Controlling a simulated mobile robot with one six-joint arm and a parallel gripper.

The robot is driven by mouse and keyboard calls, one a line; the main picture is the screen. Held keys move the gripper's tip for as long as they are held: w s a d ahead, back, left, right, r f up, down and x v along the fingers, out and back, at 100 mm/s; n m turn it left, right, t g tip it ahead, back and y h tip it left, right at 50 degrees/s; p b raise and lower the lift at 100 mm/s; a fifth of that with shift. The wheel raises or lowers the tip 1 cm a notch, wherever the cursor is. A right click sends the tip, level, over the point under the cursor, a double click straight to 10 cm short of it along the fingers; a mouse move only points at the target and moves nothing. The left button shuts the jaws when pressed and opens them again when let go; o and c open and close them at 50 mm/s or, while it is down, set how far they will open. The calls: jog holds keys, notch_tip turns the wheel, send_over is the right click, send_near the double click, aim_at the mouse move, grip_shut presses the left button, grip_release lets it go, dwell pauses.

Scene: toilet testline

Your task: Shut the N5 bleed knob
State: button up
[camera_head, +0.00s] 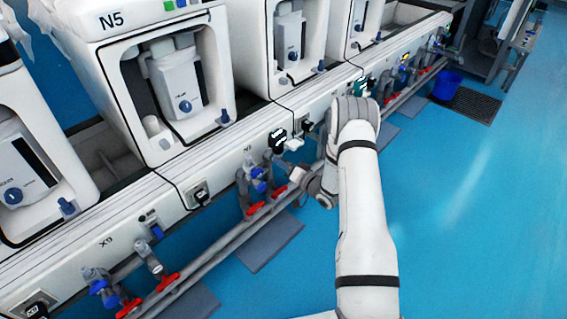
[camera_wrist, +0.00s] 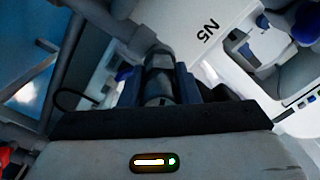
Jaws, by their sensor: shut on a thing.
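My gripper (camera_head: 280,163) reaches the front rail under the N5 unit, beside the blue-handled valve fittings (camera_head: 258,182). In the wrist view my gripper (camera_wrist: 159,72) has its two fingers shut on a dark grey, round-bodied knob (camera_wrist: 160,82), which I take to be the N5 bleed knob. The fingers stand on either side of it. How far the knob is turned cannot be told. The N5 label (camera_wrist: 207,31) shows upside down on the white panel just to the right. In the head view the knob is too small and covered to make out.
The white N5 unit (camera_head: 165,85) stands above the rail. Red-handled valves (camera_head: 255,209) sit on the pipe (camera_head: 225,247) close below my gripper. A black switch (camera_head: 277,139) is just behind it. A blue bucket (camera_head: 447,84) stands farther back. The blue floor at right is open.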

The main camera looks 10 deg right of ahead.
jog(key=m+p, duration=0.1)
jog(key=m, duration=0.4)
jog(key=shift+r, duration=0.1)
jog(key=shift+m, duration=0.3)
dwell(0.4)
jog(key=o, duration=1)
